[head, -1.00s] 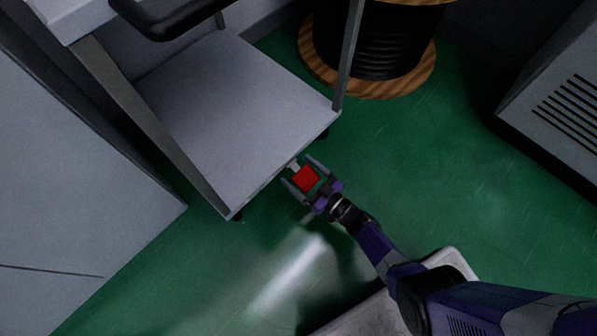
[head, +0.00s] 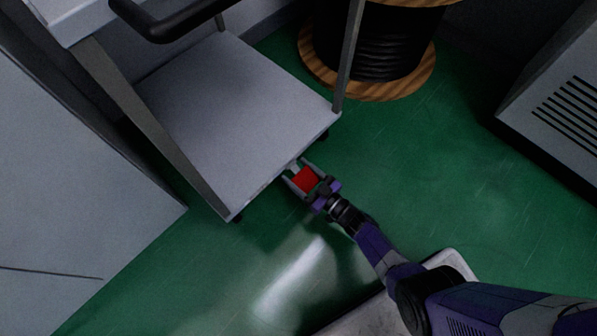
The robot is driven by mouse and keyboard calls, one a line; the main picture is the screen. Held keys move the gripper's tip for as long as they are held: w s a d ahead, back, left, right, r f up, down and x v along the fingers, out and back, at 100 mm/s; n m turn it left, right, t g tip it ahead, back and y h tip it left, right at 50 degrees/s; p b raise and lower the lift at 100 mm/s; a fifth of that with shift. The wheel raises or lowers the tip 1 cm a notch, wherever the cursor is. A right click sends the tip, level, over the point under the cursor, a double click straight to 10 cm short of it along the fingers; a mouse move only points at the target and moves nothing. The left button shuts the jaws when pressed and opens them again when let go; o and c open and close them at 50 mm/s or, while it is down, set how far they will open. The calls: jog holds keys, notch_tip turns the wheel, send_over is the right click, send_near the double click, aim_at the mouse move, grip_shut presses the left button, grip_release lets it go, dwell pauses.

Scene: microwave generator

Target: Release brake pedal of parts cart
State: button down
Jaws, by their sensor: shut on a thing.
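The parts cart (head: 225,105) stands at the upper left, with a grey lower shelf, grey posts and a black handle (head: 170,22). A red brake pedal (head: 305,180) on a short pale lever sticks out from under the shelf's near right edge, close above the green floor. My gripper (head: 301,178) reaches in from the lower right. Its two fingers lie on either side of the red pedal and are shut on it. The underside of the cart and the lever's inner end are hidden.
A cable spool (head: 375,45) with wooden flanges stands behind the cart. A grey cabinet (head: 70,200) is close on the left, and a vented grey box (head: 560,100) is at the right. Green floor (head: 440,170) is clear between the spool and my arm.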

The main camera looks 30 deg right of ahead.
jog(key=shift+s+r+g+p, duration=0.1)
jog(key=shift+r+g+p, duration=0.35)
jog(key=shift+p, duration=0.65)
jog(key=g+p, duration=0.1)
jog(key=p, duration=0.3)
jog(key=r+g+h+p, duration=0.1)
jog(key=g+p, duration=0.1)
jog(key=p, duration=0.2)
jog(key=shift+s, duration=0.15)
jog(key=shift+f+g+p, duration=0.1)
jog(key=shift+g+p, duration=0.15)
jog(key=shift+p, duration=0.4)
jog(key=shift+s+d+f+h, duration=0.1)
jog(key=shift+f+h, duration=0.05)
jog(key=shift+h, duration=0.15)
jog(key=shift+c, duration=1.6)
grip_release()
